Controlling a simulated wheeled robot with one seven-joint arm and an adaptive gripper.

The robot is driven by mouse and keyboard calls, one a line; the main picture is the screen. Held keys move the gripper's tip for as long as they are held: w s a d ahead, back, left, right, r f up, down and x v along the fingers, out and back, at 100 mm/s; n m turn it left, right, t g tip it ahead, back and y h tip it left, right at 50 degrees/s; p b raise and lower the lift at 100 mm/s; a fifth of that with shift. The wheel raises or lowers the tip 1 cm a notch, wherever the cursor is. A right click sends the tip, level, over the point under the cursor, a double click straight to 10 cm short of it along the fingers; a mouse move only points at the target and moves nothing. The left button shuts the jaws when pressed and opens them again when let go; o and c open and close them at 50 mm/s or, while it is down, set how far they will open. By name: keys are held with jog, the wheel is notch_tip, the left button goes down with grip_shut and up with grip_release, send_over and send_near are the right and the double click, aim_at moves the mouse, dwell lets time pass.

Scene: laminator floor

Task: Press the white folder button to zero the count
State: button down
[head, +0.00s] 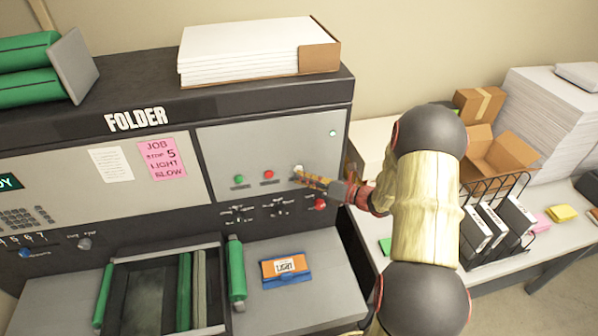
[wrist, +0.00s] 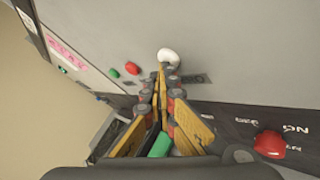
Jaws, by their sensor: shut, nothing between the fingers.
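The folder (head: 225,105) is a dark machine with a light grey control panel (head: 235,152). On the panel, a green button (head: 239,180), a red button (head: 268,175) and the white button (head: 298,170) stand in a row. In the wrist view the white button (wrist: 168,57) is a rounded white knob just beyond my fingertips. My gripper (head: 305,178) is shut and empty, its fingers pointing at the panel; it also shows in the wrist view (wrist: 163,72). The tips are at the lower edge of the white button. I cannot tell whether they touch it.
A larger red button (head: 320,204) sits just below and right of my gripper; it also shows in the wrist view (wrist: 269,144). An orange and blue box (head: 287,269) lies on the folder's shelf. A side table with a wire rack (head: 490,225) stands right.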

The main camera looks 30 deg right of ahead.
jog(key=shift+s, duration=0.15)
jog(key=shift+s+a, duration=0.25)
jog(key=shift+s, duration=0.45)
jog(key=s, duration=0.2)
jog(key=s+a+p, duration=0.1)
jog(key=s, duration=0.1)
jog(key=shift+s+a, duration=0.2)
jog(key=shift+s, duration=0.2)
dwell(0.9)
